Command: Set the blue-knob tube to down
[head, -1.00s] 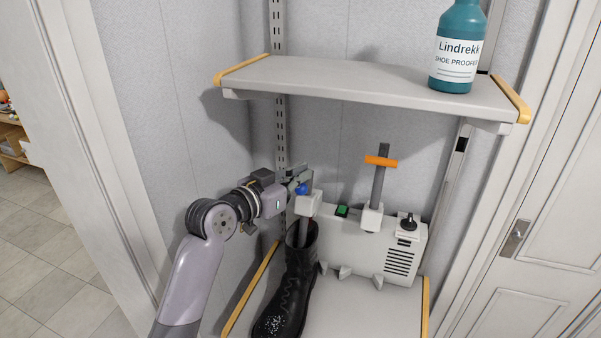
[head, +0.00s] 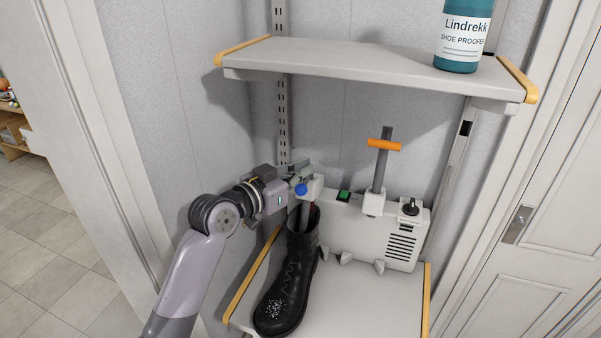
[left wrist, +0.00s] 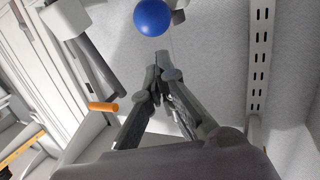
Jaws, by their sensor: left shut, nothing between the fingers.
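The blue knob (head: 301,189) sits low, right beside the white block (head: 314,183) at the left end of the white machine. A grey tube (head: 305,216) runs down from there into the black boot (head: 284,285). My left gripper (head: 302,172) is shut and empty, just above and behind the knob in the head view. In the left wrist view the blue knob (left wrist: 152,17) shows beyond the closed fingertips (left wrist: 160,78); I cannot tell whether they touch it. My right gripper is not in view.
The machine (head: 370,240) also has an orange-handled tube (head: 384,145), standing tall, a green switch (head: 344,196) and a black dial (head: 411,207). An upper shelf (head: 370,75) with a teal bottle (head: 463,40) overhangs. A door stands at the right.

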